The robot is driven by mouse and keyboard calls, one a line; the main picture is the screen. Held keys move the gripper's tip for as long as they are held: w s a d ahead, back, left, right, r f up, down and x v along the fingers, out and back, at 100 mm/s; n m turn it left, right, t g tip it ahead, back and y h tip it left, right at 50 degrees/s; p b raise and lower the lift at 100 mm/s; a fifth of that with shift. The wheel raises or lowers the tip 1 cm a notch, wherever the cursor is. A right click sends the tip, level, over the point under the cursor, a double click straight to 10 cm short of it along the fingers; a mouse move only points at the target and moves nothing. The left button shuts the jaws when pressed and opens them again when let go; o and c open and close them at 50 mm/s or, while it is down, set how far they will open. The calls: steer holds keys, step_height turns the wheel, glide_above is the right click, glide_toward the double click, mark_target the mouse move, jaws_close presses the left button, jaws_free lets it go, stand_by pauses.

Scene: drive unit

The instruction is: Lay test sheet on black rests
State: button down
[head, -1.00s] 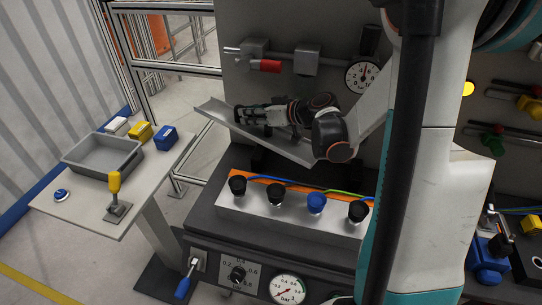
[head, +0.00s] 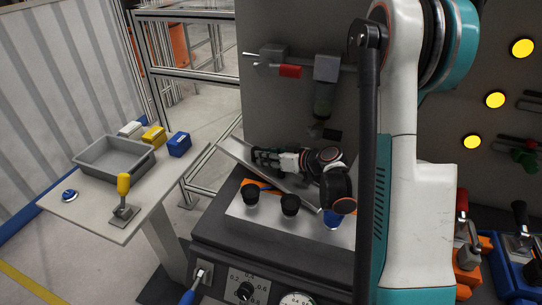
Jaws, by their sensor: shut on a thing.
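The test sheet (head: 235,149) is a flat grey plate in the head view, with its left end higher in the picture than its right. My gripper (head: 262,157) is shut on it from above, and my wrist hides part of its right side.
A red-handled valve (head: 289,71) is on the wall behind. A side table (head: 160,181) at left holds a grey tray (head: 113,170).

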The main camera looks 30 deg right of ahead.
steer(key=shift+w+d, duration=0.4)
steer(key=shift+w+d+f+b, duration=0.25)
steer(key=shift+w+d+b, duration=0.2)
steer(key=shift+w+d, duration=0.1)
steer(key=shift+w+d+f+b, duration=0.2)
steer(key=shift+w+d+b, duration=0.25)
steer(key=shift+w+d, duration=0.05)
steer(key=shift+f, duration=0.1)
steer(key=shift+f, duration=0.15)
steer(key=c, duration=1.4)
jaws_free()
steer(key=shift+s+d+r, duration=0.15)
steer(key=shift+s+r, duration=0.15)
steer(key=p+v, duration=0.3)
steer(key=v, duration=0.8)
steer(key=shift+s+r, duration=0.1)
steer(key=shift+s, duration=0.05)
